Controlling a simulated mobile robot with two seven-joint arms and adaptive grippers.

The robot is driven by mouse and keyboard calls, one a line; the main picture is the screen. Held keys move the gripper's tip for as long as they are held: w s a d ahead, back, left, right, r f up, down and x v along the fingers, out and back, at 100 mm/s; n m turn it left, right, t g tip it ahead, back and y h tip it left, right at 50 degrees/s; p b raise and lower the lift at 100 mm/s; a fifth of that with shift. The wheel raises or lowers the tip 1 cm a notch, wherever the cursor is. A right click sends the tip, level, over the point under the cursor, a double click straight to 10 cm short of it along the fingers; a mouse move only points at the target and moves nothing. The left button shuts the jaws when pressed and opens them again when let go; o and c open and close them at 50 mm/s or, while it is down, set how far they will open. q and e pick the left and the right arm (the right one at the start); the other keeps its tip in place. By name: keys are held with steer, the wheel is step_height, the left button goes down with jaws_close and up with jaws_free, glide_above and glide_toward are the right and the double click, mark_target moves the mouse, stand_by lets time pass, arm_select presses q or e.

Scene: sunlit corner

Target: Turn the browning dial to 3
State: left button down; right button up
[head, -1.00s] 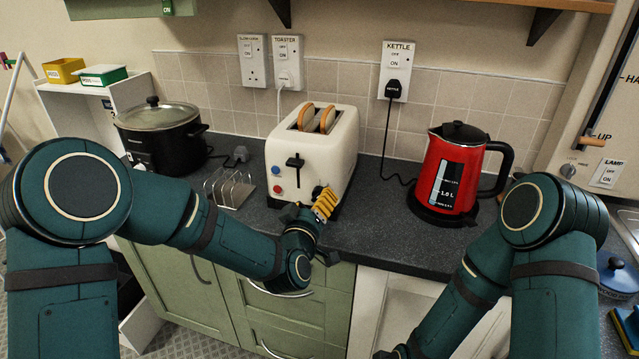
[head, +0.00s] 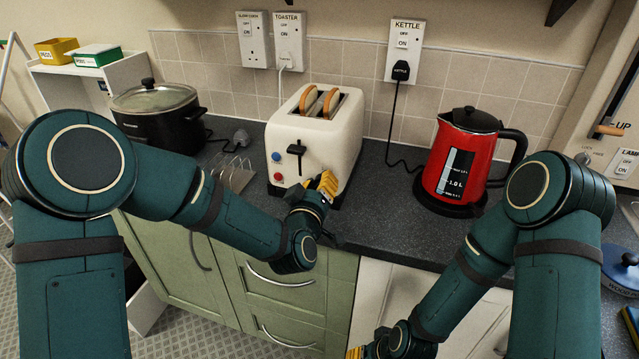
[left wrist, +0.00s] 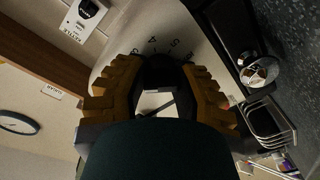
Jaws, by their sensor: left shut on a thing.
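The cream toaster (head: 331,134) stands on the dark worktop with two slices of bread in its slots. Its front has a black lever, a red button and a blue button. My left gripper (head: 326,184) is at the lower right of the toaster's front and hides the browning dial in the head view. In the left wrist view its yellow fingers are shut on the dark dial (left wrist: 165,68). My right gripper (head: 355,352) barely shows at the bottom edge of the head view.
A red kettle (head: 457,160) stands right of the toaster, its cable running to a wall socket. A slow cooker (head: 157,118) and a wire toast rack (head: 233,173) are to the left. Bare worktop (head: 385,205) lies between toaster and kettle.

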arm_select(q)
steer(key=shift+r+m, duration=0.1)
steer(key=shift+m, duration=0.2)
steer(key=m, duration=0.3)
steer(key=shift+d, duration=0.1)
steer(key=shift+r+m+t, duration=0.1)
steer(key=shift+m+t, duration=0.2)
steer(key=shift+m, duration=1.8)
steer(key=c, duration=0.7)
jaws_free()
steer(key=shift+o, duration=0.2)
